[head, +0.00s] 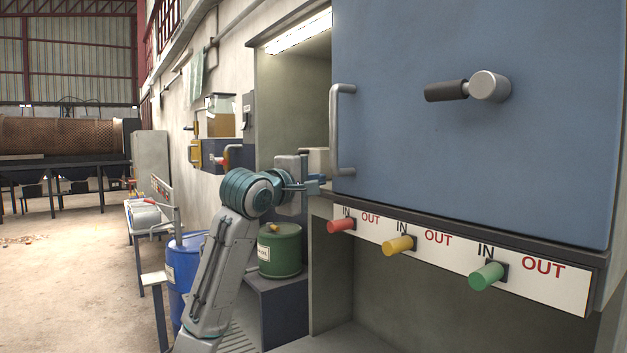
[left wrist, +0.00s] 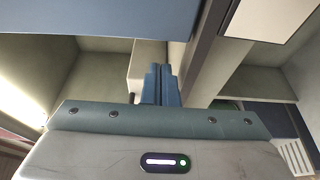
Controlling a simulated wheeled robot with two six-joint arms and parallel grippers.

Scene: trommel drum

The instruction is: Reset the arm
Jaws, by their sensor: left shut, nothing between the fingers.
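My left arm rises from the bottom of the head view. My left gripper (head: 322,184) points right, just below the lower end of the vertical bar handle on the blue door (head: 430,150). In the left wrist view the two blue fingers (left wrist: 161,84) lie together, shut, with nothing seen between them. The door stands to the right of a lit opening in the cabinet. I cannot tell whether the gripper touches the handle (head: 338,130) or the door edge. My right gripper is out of view.
A panel below the door carries red (head: 341,226), yellow (head: 398,245) and green (head: 487,276) knobs marked IN and OUT. A dark lever (head: 447,91) is on the door. A green drum (head: 280,250) and a blue barrel (head: 182,275) stand near my arm. Open floor lies left.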

